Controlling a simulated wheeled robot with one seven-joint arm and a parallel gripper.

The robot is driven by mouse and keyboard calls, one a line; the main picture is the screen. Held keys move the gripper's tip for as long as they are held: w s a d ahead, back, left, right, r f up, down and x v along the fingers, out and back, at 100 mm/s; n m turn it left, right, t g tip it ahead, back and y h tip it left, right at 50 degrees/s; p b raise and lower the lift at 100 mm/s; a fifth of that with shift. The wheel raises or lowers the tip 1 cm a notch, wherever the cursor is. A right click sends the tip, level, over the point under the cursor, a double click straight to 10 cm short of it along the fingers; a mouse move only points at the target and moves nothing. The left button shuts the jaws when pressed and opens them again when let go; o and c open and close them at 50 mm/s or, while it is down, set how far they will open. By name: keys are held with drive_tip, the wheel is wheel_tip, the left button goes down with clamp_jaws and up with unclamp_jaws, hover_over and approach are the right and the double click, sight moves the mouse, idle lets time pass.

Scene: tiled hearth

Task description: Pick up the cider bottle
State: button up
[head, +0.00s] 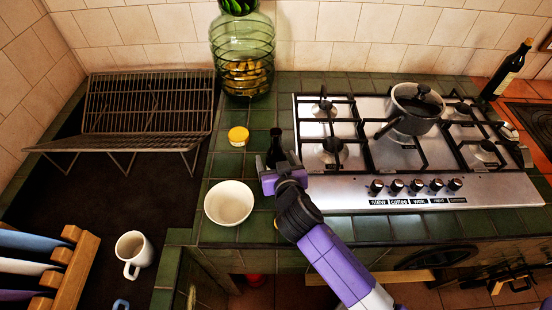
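A taller dark bottle (507,71) with a pale label stands upright at the far right, behind the hob's corner. I cannot read either bottle to tell which is cider.
A large green glass jar (243,55) is behind. The gas hob (420,190) with a pot (417,107) lies right. A wire rack (150,105) and mug (134,252) are left.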

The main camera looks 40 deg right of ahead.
sight(274, 155)
drive_tip(key=shift+x, duration=1.6)
clamp_jaws()
